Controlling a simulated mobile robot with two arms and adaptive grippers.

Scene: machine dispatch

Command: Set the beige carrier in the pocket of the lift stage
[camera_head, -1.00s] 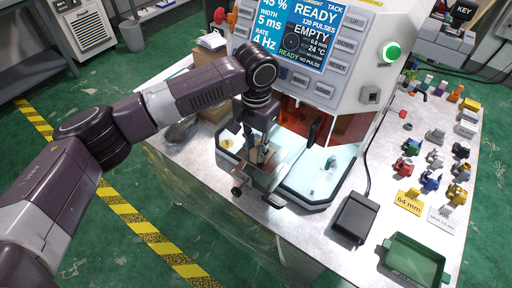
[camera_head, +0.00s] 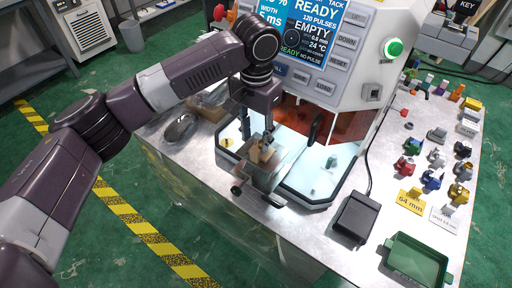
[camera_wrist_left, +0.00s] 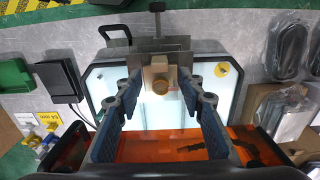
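The beige carrier (camera_head: 262,153) sits on the grey metal lift stage (camera_head: 258,179) at the front of the machine's lit bay. In the left wrist view the carrier (camera_wrist_left: 159,70), with a round gold-brown part, stands in front of the stage's metal plate (camera_wrist_left: 120,58). I cannot tell how deep it sits in the pocket. My left gripper (camera_head: 267,138) is just above the carrier. In the left wrist view its blue-grey fingers (camera_wrist_left: 160,85) are spread to either side of the carrier, with a gap on each side. My right gripper is not in view.
The machine (camera_head: 345,60) with its screen stands right behind the stage. A black pedal-like box (camera_head: 356,218), a green tray (camera_head: 416,264) and several small coloured parts lie on the table to the right. A dark coiled item (camera_head: 181,128) lies at left.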

